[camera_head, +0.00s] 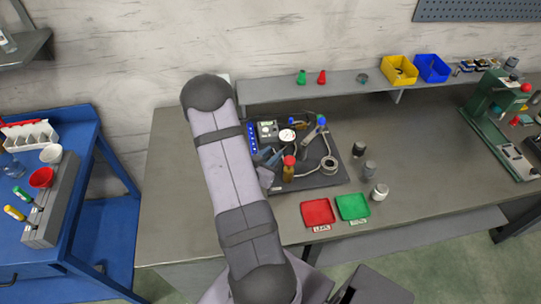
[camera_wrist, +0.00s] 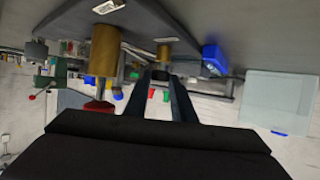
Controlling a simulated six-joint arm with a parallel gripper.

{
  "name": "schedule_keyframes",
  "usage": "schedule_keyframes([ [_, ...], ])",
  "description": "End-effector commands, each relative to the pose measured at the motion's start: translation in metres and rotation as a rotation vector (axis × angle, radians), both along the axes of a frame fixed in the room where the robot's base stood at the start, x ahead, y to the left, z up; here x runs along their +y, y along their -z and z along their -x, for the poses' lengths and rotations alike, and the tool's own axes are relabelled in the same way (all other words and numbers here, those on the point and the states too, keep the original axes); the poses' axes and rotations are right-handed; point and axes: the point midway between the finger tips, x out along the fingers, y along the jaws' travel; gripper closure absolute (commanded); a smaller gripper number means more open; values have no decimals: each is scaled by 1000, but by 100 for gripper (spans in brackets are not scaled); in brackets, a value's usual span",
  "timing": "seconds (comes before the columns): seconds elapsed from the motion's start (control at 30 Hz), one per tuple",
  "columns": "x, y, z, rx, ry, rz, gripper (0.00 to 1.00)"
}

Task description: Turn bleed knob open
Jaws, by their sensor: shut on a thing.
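A dark rig board (camera_head: 325,180) on the bench carries a round white gauge (camera_head: 287,136), a brass cylinder with a red top (camera_head: 289,162), a blue-topped part (camera_head: 322,121) and a ring-shaped part (camera_head: 329,165). In the wrist view the red-ended brass cylinder (camera_wrist: 103,55) is left of my fingers, and a smaller brass part (camera_wrist: 164,51) lies beyond their tips. My gripper (camera_wrist: 163,74) has its two dark fingers close together on a small part, which seems to be the bleed knob. The fingers mostly hide it, so its angle cannot be told. In the head view my arm covers the board's left side.
A red tray (camera_head: 317,212) and a green tray (camera_head: 352,207) lie in front of the board. Several small cylinders (camera_head: 369,170) stand to its right. A shelf (camera_head: 330,88) runs behind. A green machine (camera_head: 495,110) stands far right. The bench between is clear.

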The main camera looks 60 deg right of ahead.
Motion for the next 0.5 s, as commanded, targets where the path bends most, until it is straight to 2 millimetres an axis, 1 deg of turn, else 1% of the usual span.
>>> schedule_keyframes([
  [0.03,-2,1,3,-2,-19,4,99],
  [0.17,-3,1,5,-2,-89,4,99],
  [0.5,-3,-1,7,-5,-247,4,99],
])
